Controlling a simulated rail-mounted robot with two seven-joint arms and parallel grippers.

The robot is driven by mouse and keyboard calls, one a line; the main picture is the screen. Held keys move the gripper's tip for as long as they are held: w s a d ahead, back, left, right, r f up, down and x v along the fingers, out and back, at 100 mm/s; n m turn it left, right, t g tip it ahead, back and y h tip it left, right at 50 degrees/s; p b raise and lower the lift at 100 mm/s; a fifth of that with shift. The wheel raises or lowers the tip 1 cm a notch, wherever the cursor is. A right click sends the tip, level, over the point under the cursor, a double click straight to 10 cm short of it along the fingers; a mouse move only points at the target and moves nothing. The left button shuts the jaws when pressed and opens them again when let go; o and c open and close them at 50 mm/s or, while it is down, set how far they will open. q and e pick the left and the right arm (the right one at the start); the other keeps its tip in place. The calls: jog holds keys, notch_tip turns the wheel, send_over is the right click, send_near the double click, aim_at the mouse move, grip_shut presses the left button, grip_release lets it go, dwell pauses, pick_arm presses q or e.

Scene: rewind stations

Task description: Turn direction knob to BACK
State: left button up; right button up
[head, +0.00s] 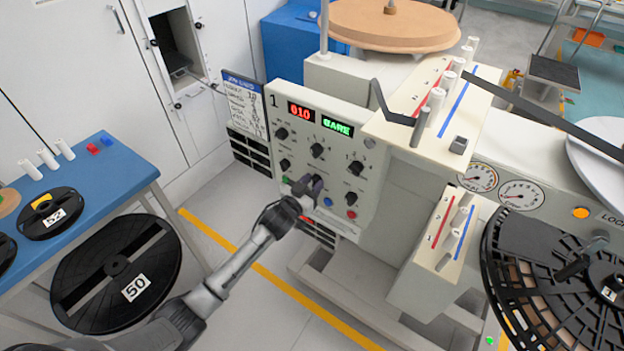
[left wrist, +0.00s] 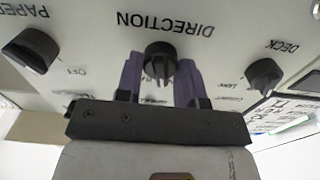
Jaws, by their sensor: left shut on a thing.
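The control panel (head: 312,120) is on the front of a cream machine, with a red 010 display and a green word display. My left gripper (head: 309,186) is at the middle of the lower knob row, where it hides the direction knob in the head view. In the left wrist view the black direction knob (left wrist: 160,60) sits under the upside-down label DIRECTION. The purple fingers of my left gripper (left wrist: 160,82) are on both sides of it, shut on it. The knob's pointer setting and the BACK mark cannot be read. My right gripper is not in view.
The deck knob (left wrist: 263,75) and paper knob (left wrist: 30,49) flank it. Blue and red buttons (head: 351,213) lie just below right in the head view. A blue table (head: 105,165) with reels stands at left. A large black reel (head: 545,290) is at right.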

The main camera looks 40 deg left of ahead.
pick_arm(q)
jog(key=m+p, duration=0.2)
jog(key=m, duration=0.2)
jog(key=shift+r+m, duration=0.1)
jog(key=shift+m, duration=0.2)
jog(key=m+p, duration=0.1)
jog(key=m, duration=0.2)
jog(key=shift+d+m, duration=0.1)
jog(key=shift+m, duration=0.3)
jog(key=shift+p, duration=0.3)
jog(key=shift+m, duration=0.3)
jog(key=o, duration=0.9)
